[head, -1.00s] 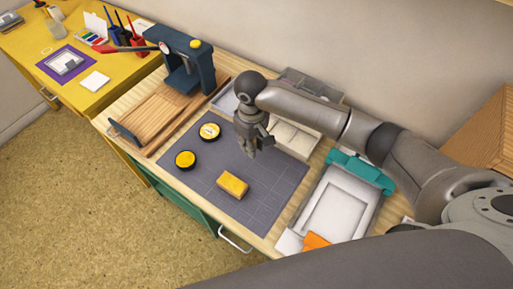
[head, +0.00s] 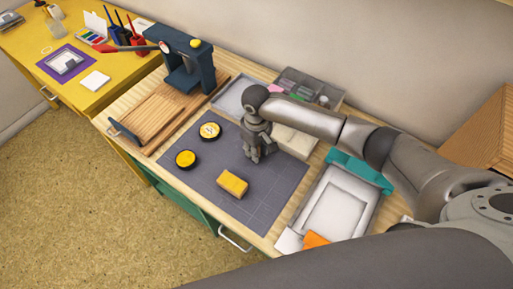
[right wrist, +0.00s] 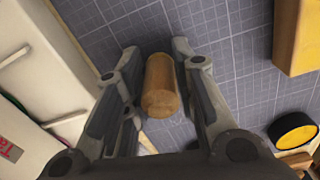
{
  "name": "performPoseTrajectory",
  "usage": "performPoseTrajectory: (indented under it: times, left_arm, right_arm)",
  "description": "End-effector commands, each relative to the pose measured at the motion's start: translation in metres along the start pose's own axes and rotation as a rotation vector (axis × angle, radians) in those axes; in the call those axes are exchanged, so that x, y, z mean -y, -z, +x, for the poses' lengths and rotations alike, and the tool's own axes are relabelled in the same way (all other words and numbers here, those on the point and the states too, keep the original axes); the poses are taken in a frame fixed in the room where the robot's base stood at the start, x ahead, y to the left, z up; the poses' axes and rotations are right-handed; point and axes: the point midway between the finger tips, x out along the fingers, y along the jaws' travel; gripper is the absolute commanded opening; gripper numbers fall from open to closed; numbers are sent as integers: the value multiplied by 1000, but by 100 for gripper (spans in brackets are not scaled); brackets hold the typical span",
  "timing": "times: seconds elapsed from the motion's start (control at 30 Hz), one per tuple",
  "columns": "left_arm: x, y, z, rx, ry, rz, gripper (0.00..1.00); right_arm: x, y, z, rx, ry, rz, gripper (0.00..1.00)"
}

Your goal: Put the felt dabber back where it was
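The felt dabber (right wrist: 161,86) shows in the right wrist view as a plain wooden cylinder between my right gripper's two fingers (right wrist: 156,50). Both fingers lie close along its sides and appear to grip it. Its far end points at the grey gridded mat, and no felt is visible. In the head view my right gripper (head: 258,155) points down over the back middle of the grey mat (head: 207,180); the dabber is hard to make out there. Whether the dabber touches the mat is not clear. My left gripper is not in view.
A pale block (head: 292,139) and compartment tray (head: 310,87) stand behind. A press (head: 187,66) stands back left. The mat's front right is clear.

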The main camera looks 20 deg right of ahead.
Motion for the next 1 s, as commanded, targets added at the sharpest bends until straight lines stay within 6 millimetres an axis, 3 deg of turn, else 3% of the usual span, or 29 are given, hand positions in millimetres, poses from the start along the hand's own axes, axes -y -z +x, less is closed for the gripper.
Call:
performPoseTrajectory:
  times: [0.1,0.47,0.57,1.0]
  left_arm:
    - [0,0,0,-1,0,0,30]
    - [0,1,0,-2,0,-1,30]
    - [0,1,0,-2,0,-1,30]
    - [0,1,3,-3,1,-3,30]
  right_arm:
    - [0,0,0,0,0,0,43]
    - [0,0,-5,-2,-1,-1,43]
    - [0,1,-17,-3,0,0,43]
    - [0,1,-104,-2,1,-1,43]
